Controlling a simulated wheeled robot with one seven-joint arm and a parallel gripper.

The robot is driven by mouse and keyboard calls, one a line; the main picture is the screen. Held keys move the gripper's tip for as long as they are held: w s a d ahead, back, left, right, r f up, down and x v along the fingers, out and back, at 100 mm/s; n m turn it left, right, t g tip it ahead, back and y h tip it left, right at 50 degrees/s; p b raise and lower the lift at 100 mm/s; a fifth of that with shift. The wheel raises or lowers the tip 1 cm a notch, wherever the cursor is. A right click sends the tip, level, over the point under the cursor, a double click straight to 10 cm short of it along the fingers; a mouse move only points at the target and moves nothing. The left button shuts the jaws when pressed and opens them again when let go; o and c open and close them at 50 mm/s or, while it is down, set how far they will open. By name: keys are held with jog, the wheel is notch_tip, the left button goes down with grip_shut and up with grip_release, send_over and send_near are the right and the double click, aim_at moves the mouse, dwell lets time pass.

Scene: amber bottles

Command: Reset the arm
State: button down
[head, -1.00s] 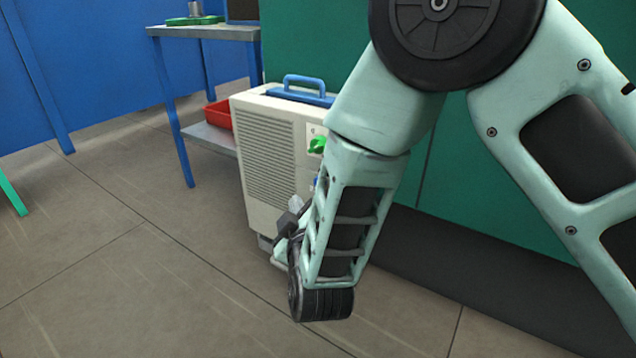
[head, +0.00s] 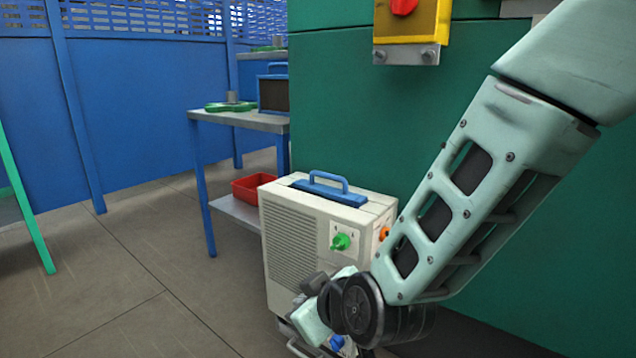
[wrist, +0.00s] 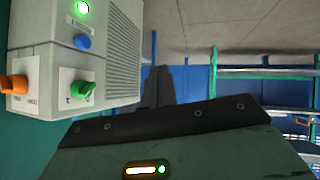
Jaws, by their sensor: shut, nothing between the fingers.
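My arm comes in from the right in the head view, its forearm slanting down to the wrist joint in front of a beige machine. My gripper (head: 312,284) is small and partly hidden at the wrist there. In the wrist view my gripper (wrist: 159,72) shows as a dark narrow shape with its fingers together and nothing held. The beige machine (head: 290,245) has a blue handle (head: 324,187), a green knob (head: 341,242) and an orange knob (head: 383,233). The machine also fills the upper left of the wrist view (wrist: 120,70).
A blue-legged table (head: 245,120) with a green item (head: 230,106) stands behind the machine. A red bin (head: 252,186) sits on its lower shelf. A green wall (head: 340,110) carries a yellow box (head: 412,30) with a red knob. Floor at the left is open.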

jog(key=s+d+r+m+g+h+p, duration=0.1)
jog(key=s+d+r+g+h+p, duration=0.15)
jog(key=s+d+r, duration=0.35)
jog(key=s+d+r+g+h+p, duration=0.1)
jog(key=s+d+r+g+p, duration=0.15)
jog(key=s+d, duration=0.4)
jog(key=s+d+r+m+g+h+p, duration=0.1)
jog(key=s+d+r+g+h+p, duration=0.2)
jog(key=s, duration=0.6)
notch_tip(320, 180, up, 38)
jog(key=y+p, duration=0.1)
jog(key=p, duration=3.6)
jog(key=shift+w+d+r+g+p, duration=0.2)
jog(key=shift+w+g+p, duration=0.1)
jog(key=shift+w+g, duration=0.1)
jog(key=shift+y, duration=0.25)
